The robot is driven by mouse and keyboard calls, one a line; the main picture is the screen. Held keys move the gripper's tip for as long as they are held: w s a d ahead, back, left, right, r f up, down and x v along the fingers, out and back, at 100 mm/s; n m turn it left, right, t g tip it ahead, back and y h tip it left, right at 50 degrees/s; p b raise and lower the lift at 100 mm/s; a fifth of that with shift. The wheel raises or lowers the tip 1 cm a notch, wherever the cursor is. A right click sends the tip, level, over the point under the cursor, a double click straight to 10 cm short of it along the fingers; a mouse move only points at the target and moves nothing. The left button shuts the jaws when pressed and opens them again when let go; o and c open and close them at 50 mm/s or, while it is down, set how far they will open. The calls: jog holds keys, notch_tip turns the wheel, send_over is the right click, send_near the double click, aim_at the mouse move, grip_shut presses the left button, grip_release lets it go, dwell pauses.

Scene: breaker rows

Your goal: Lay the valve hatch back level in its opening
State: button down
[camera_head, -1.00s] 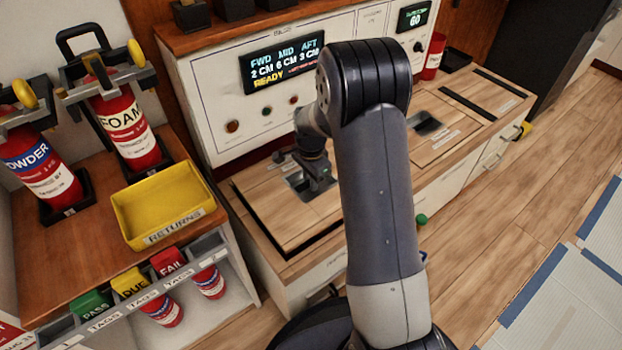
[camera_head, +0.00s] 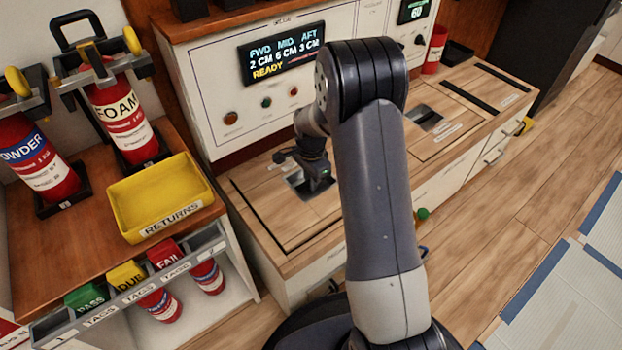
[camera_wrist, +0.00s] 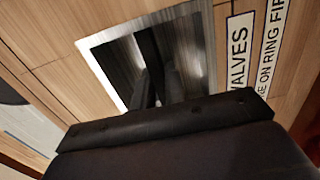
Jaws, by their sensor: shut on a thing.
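The valve hatch (camera_head: 268,203) is a wooden panel in the top of the low bench below the display panel. It lies level or nearly so, with dark gaps along its left and front edges. My gripper (camera_head: 312,182) reaches down to the metal ring recess in the hatch. In the wrist view, the dark fingers (camera_wrist: 158,82) are down inside the metal recess (camera_wrist: 112,62), shut on the ring pull, which they mostly hide. A label reading "VALVES" (camera_wrist: 238,55) is beside the recess. My arm hides the hatch's right side in the head view.
A second hatch (camera_head: 455,118) with a metal recess is further right along the bench. The display (camera_head: 282,58) reads READY. A yellow returns tray (camera_head: 160,197) and red extinguishers (camera_head: 122,120) stand to the left. Open wooden floor (camera_head: 500,190) lies to the right.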

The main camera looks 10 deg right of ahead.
jog(key=shift+f, duration=0.35)
jog(key=c, duration=1.4)
grip_release()
jog(key=shift+o, duration=0.2)
jog(key=shift+f, duration=0.1)
notch_tip(320, 180, up, 11)
jog(key=p, duration=0.4)
jog(key=shift+f, duration=0.1)
notch_tip(320, 180, down, 11)
jog(key=b, duration=0.4)
jog(key=shift+b, duration=0.3)
jog(key=shift+r+p, duration=0.4)
jog(key=shift+r, duration=0.2)
